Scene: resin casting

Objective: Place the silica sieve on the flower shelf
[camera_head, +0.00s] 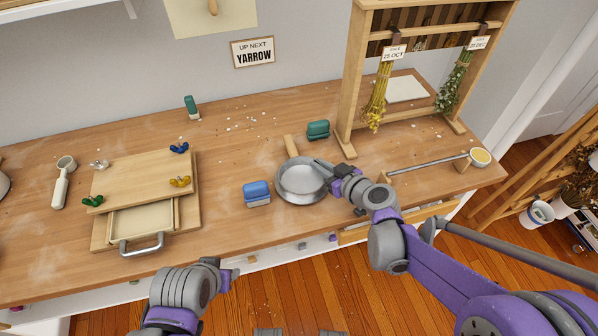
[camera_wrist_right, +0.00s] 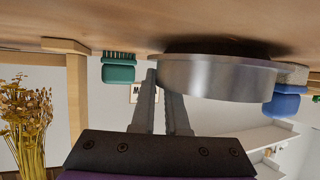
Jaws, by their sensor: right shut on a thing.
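The silica sieve, a round grey metal pan (camera_head: 301,188) with a short wooden handle (camera_head: 291,146), is at the middle of the bench. In the right wrist view its metal side wall (camera_wrist_right: 215,77) is close to the wooden surface; I cannot tell if it touches. My right gripper (camera_head: 327,167) is shut on the sieve's right rim; its fingers (camera_wrist_right: 160,80) meet the wall in the wrist view. My left gripper (camera_head: 226,277) is low in front of the bench, its jaws unclear. A wooden rack with flowers (camera_head: 570,148) stands at the far right, partly cut off.
A blue brush (camera_head: 257,192) sits just left of the sieve and a green brush (camera_head: 318,130) behind it. A wooden drying frame (camera_head: 349,85) with hanging flowers stands behind right. A long-handled tool (camera_head: 430,165) lies at right. A wooden press (camera_head: 143,180) is at left.

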